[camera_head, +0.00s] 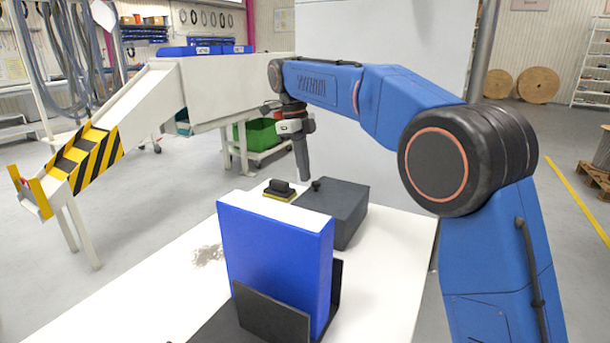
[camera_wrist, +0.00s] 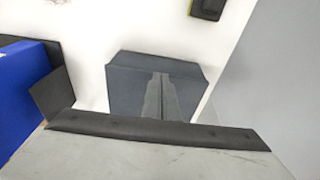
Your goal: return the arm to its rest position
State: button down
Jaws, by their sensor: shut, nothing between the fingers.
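My blue arm reaches from the right over the white table (camera_head: 390,270) in the head view. My gripper (camera_head: 304,178) points down at its end, above the far part of the table near the dark grey box (camera_head: 340,212). Its fingers look closed together and empty. In the wrist view the closed fingers (camera_wrist: 160,78) show in front of the dark grey box (camera_wrist: 122,84), with no object between them. The gripper appears apart from the box and the table.
A blue box (camera_head: 270,255) stands upright in a black holder (camera_head: 270,316) at the table's near side. A black and yellow item (camera_head: 280,191) lies beside the grey box. A white beam with a striped end (camera_head: 88,155) lies left. A pale panel (camera_head: 385,60) stands behind.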

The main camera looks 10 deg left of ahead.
notch_tip(320, 180, up, 5)
jog(key=s+d+r+n+t+y, duration=0.1)
jog(key=s+d+r+n, duration=0.15)
jog(key=d, duration=0.45)
jog(key=s+d+r+n, duration=0.1)
jog(key=s+d+n, duration=0.15)
jog(key=d, duration=0.45)
jog(key=s+d+f+n+t, duration=0.1)
jog(key=s+d+n, duration=0.25)
jog(key=d, duration=0.25)
jog(key=s+d+f+n, duration=0.2)
jog(key=s+d, duration=0.3)
jog(key=d, duration=0.2)
jog(key=s+d+f+n+t, duration=0.1)
jog(key=s+d+f+n, duration=0.4)
jog(key=s+f, duration=0.5)
jog(key=s+d+f+n+t, duration=0.2)
jog(key=s+d+f+n, duration=0.4)
jog(key=s, duration=0.8)
jog(key=d+f, duration=0.3)
jog(key=f, duration=0.1)
jog(key=shift+f+t+y, duration=0.15)
jog(key=shift+t+y, duration=0.15)
jog(key=shift+y, duration=0.1)
jog(key=shift+s+d, duration=0.1)
jog(key=shift+d, duration=0.05)
